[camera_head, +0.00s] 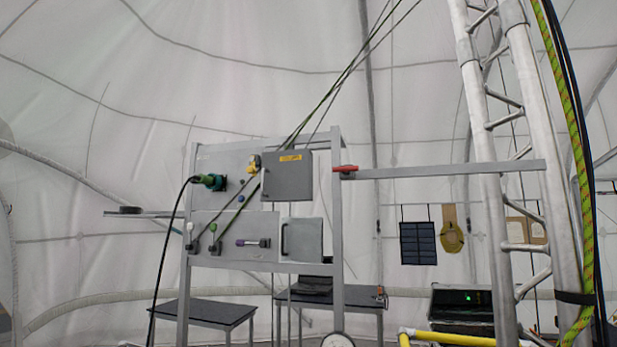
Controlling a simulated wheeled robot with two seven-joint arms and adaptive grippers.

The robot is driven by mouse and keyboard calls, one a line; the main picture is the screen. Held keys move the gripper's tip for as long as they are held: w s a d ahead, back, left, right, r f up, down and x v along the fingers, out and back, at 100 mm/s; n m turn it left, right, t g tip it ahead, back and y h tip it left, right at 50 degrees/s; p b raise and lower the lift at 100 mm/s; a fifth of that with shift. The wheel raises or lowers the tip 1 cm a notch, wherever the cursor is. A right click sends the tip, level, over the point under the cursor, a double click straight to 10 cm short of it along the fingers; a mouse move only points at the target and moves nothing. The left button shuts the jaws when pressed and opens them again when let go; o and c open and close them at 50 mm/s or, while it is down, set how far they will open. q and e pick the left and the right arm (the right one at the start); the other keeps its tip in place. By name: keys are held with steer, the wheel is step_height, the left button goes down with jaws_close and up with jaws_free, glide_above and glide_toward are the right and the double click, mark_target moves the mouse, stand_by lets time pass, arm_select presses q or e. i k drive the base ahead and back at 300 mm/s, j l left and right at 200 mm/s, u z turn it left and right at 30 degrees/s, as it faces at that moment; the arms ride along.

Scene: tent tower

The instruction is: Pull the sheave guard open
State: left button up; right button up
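No part is clearly marked as the sheave guard, and I cannot tell which one it is. A grey box (287,177) with a yellow label sits at the upper right of the panel rack. Below it is a flat grey door (307,240) with a dark vertical handle (284,239) on its left side; it looks closed. Dark and green ropes (326,98) slope down from the top and pass the grey box. Neither of my grippers is in view.
The metal rack (338,235) holds a green plug (210,181) with a black cable, and several levers. A bar with a red grip (345,168) reaches right towards the lattice tower (485,180). Low tables (215,312) stand behind. A yellow rail (450,338) is at lower right.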

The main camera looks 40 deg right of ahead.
mark_target(284, 176)
steer(key=z, duration=0.95)
steer(key=j, duration=0.7)
